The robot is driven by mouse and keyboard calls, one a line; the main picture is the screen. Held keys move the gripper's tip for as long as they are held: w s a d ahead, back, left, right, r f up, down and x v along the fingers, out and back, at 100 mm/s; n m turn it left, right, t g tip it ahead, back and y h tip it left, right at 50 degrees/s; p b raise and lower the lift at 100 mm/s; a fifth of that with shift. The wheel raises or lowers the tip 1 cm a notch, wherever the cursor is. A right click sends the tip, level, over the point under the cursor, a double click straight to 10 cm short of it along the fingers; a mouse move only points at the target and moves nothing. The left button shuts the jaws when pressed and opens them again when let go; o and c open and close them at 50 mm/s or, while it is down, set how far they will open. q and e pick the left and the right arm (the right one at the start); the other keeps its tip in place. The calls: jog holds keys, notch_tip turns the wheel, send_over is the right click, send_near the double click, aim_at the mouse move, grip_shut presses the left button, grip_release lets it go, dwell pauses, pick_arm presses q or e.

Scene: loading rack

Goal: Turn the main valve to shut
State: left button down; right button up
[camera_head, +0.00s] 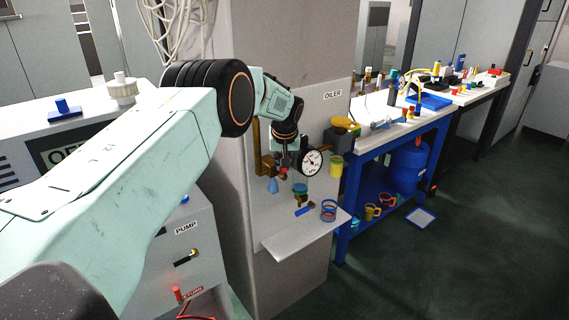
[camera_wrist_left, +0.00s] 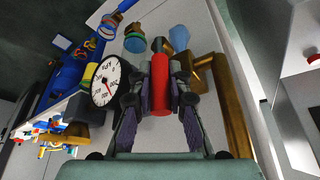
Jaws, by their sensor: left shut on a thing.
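My left arm reaches in from the left, and its gripper (camera_head: 284,158) is at the oiler panel. In the left wrist view the gripper (camera_wrist_left: 160,95) is shut on a red cylindrical handle (camera_wrist_left: 160,72), which stands between the two fingers. The handle appears to belong to the main valve by the brass pipe (camera_wrist_left: 232,105). In the head view the gripper mostly hides the handle, and the brass pipe (camera_head: 259,150) shows just left of it. A round white gauge (camera_head: 312,163) sits right beside the gripper; it also shows in the wrist view (camera_wrist_left: 107,82). My right gripper is not in view.
A small shelf (camera_head: 285,240) below holds a blue-rimmed glass (camera_head: 329,211) and small parts. A blue cone (camera_head: 273,186) and yellow cup (camera_head: 336,167) are close to the gripper. A cluttered blue bench (camera_head: 347,200) stands right. The dark floor (camera_head: 470,230) is largely clear.

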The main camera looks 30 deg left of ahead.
dwell(0.4)
pick_arm(q)
jog(key=c, duration=1.3)
grip_release()
jog(key=shift+r, duration=0.1)
jog(key=v, duration=1.1)
jog(key=shift+d+r, duration=0.25)
jog(key=shift+r, duration=0.15)
